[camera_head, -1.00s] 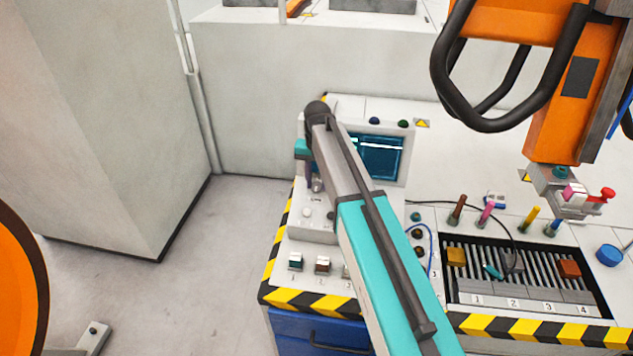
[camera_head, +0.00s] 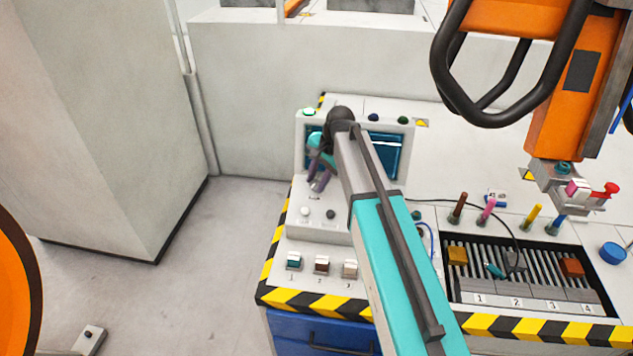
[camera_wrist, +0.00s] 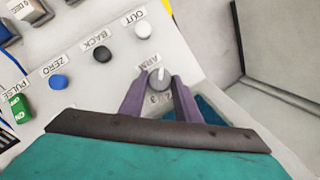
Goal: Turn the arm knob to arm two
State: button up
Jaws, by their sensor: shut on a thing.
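The arm knob (camera_wrist: 159,79) is a small grey round knob with a white pointer mark on a pale panel in the wrist view. Lettering reading "ARM" shows beside it, and a partly hidden label with a 3 lies below it. My gripper (camera_wrist: 157,85) has its two purple fingers on either side of the knob, shut on it. In the head view my gripper (camera_head: 318,184) reaches down to the left part of the console, tilted, and the knob is hidden there.
By the knob are a white OUT button (camera_wrist: 142,29), a black BACK button (camera_wrist: 102,54), a blue ZERO button (camera_wrist: 59,82) and a green PULSE switch (camera_wrist: 20,109). In the head view a screen (camera_head: 385,152) stands behind my arm. Clear floor (camera_head: 220,260) lies left.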

jog(key=shift+m, duration=0.5)
jog(key=o, duration=1)
jog(key=shift+o, duration=0.2)
jog(key=shift+d+r, duration=0.1)
jog(key=b+v, duration=0.3)
jog(key=v, duration=1)
jog(key=shift+s+d+r, duration=0.2)
jog(key=shift+s+d, duration=0.05)
jog(key=shift+s, duration=0.05)
jog(key=shift+s, duration=0.1)
